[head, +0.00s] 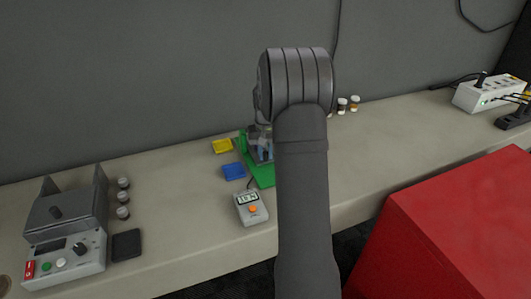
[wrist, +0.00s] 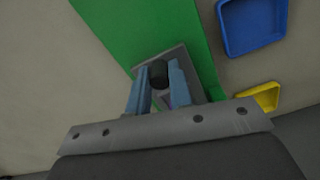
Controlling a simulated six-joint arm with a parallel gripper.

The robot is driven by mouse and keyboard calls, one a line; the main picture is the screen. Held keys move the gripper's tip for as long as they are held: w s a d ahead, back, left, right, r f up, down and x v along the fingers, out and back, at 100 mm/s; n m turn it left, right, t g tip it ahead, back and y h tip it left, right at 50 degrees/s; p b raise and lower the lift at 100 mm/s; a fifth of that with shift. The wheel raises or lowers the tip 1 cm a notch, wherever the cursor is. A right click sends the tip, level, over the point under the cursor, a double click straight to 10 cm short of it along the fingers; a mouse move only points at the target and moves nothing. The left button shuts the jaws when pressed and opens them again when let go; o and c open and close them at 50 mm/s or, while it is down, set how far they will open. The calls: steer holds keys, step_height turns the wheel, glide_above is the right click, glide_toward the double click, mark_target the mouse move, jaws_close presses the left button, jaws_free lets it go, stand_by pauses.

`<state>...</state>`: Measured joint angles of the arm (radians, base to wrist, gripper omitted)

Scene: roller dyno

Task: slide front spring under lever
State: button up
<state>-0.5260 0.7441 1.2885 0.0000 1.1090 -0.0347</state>
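In the wrist view my gripper (wrist: 159,72) has two blue fingers standing apart, with a short dark cylinder (wrist: 160,77) between their tips. Whether the fingers press on it, and whether it is the front spring, I cannot tell. A grey metal plate (wrist: 178,56) lies behind the fingertips, over a green base (wrist: 130,28). In the head view the green base (head: 264,178) shows to the left of my arm, with a grey and blue part (head: 262,145) above it. My arm hides much of this spot. I cannot make out the lever.
A blue tray (head: 234,171) and a yellow tray (head: 222,146) lie left of the green base. A grey control unit (head: 66,230) stands far left. A red block (head: 460,230) fills the lower right. Small jars (head: 342,104) stand behind my arm.

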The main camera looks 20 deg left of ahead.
steer(key=shift+w+a+r, duration=0.1)
steer(key=shift+w+a, duration=1)
jaws_close()
steer(key=o, duration=0.9)
jaws_free()
steer(key=shift+c, duration=0.2)
step_height(320, 180, up, 17)
steer(key=shift+r, duration=0.15)
